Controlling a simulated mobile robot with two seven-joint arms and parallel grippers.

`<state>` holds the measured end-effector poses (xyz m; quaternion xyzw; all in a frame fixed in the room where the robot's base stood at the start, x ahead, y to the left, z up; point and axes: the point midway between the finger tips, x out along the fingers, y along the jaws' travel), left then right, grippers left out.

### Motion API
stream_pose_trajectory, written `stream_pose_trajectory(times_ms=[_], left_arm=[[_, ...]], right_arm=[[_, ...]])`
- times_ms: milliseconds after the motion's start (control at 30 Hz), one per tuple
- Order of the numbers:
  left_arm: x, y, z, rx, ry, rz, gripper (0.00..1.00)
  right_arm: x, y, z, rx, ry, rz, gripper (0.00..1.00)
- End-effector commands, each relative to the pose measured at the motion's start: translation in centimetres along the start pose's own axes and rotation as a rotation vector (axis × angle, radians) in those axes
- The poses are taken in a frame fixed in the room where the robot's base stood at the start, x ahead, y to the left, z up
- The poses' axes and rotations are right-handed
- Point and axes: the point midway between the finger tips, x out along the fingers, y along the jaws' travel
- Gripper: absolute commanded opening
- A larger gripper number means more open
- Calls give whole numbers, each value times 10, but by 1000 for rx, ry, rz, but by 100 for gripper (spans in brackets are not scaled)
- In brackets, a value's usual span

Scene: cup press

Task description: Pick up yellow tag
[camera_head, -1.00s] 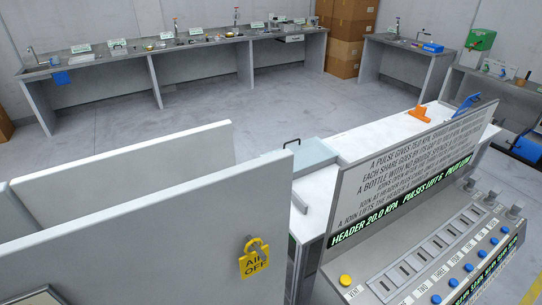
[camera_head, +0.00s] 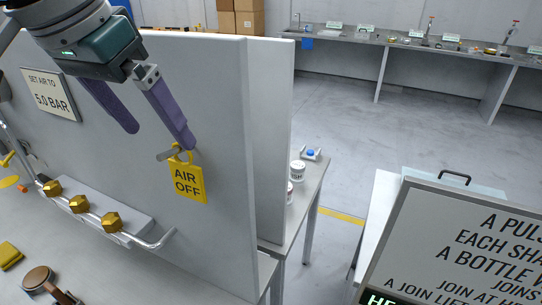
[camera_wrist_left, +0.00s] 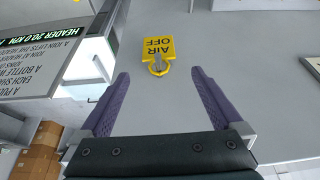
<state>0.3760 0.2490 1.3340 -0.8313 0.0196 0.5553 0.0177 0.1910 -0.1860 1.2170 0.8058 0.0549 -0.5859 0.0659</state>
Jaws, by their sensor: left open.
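The yellow tag (camera_head: 189,183) reads "AIR OFF" and hangs from a small grey hook (camera_head: 168,155) on a light grey upright panel. My left gripper (camera_head: 160,128) is open and empty, with purple fingers, just above and to the left of the tag in the head view. One fingertip appears close to the hook; I cannot tell if it touches. In the left wrist view the tag (camera_wrist_left: 158,48) lies ahead, centred between and beyond the open fingers (camera_wrist_left: 158,78). My right gripper is not in view.
The panel (camera_head: 225,110) also bears a "SET AIR TO 5.0 BAR" sign (camera_head: 51,95) and a pipe with brass knobs (camera_head: 79,203). White containers (camera_head: 297,170) stand on a table behind it. A sign board (camera_head: 450,245) stands at the right.

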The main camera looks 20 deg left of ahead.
Motion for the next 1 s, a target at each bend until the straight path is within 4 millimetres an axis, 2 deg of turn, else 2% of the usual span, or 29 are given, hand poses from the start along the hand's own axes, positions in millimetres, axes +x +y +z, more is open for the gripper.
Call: stream_pose_trajectory(times_ms=[233,467,600,700,833,1000], left_arm=[[32,-1,-1,-9,-5,-2,100],[53,1,-1,-6,-4,-1,100],[73,5,0,-5,-4,-2,100],[88,5,0,-6,-2,-2,100],[96,4,1,-3,-1,-3,100],[97,4,1,-2,0,-3,100]], right_arm=[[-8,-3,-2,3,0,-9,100],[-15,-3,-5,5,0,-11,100],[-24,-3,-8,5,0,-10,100],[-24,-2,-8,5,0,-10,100],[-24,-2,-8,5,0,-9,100],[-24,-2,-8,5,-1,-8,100]])
